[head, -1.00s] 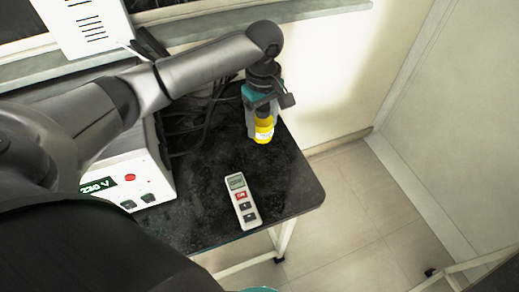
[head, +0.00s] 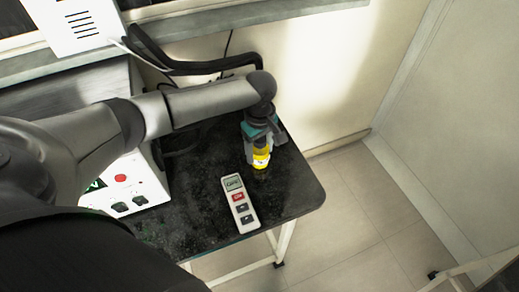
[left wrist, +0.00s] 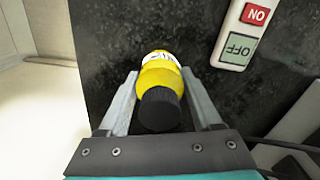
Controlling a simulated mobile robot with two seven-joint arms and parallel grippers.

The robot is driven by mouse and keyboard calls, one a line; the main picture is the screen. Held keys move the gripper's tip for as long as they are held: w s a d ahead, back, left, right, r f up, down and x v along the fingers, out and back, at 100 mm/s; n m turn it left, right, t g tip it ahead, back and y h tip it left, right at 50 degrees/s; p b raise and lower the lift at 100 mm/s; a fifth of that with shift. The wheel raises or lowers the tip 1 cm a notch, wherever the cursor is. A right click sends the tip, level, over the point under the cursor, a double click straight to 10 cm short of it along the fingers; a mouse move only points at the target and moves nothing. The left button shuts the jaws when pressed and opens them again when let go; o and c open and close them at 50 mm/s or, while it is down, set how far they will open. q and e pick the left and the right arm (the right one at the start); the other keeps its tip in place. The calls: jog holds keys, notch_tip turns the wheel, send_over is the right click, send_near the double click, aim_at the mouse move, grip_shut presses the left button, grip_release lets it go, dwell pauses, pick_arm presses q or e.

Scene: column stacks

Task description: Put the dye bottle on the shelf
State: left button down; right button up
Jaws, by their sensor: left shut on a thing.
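The dye bottle is yellow with a white label and a black cap. My left gripper (head: 259,146) is shut around the bottle (head: 261,159) over the right part of the black tabletop (head: 285,193). In the left wrist view the bottle (left wrist: 160,72) sits between the two grey fingers of the gripper (left wrist: 158,88), its black cap towards the camera. In the head view the gripper hides its upper part. I cannot tell whether its base touches the tabletop. No shelf is clearly recognisable. My right gripper is not in view.
A white remote-like device (head: 240,203) lies on the tabletop in front of the bottle; it also shows in the left wrist view (left wrist: 240,32). A white instrument box (head: 130,187) stands at left. A thick black cable (head: 190,68) arches behind my arm. A grey ledge (head: 250,27) runs along the wall.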

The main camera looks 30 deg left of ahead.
pick_arm(q)
jog(key=shift+c, duration=0.3)
grip_release()
jog(key=shift+f, duration=0.1)
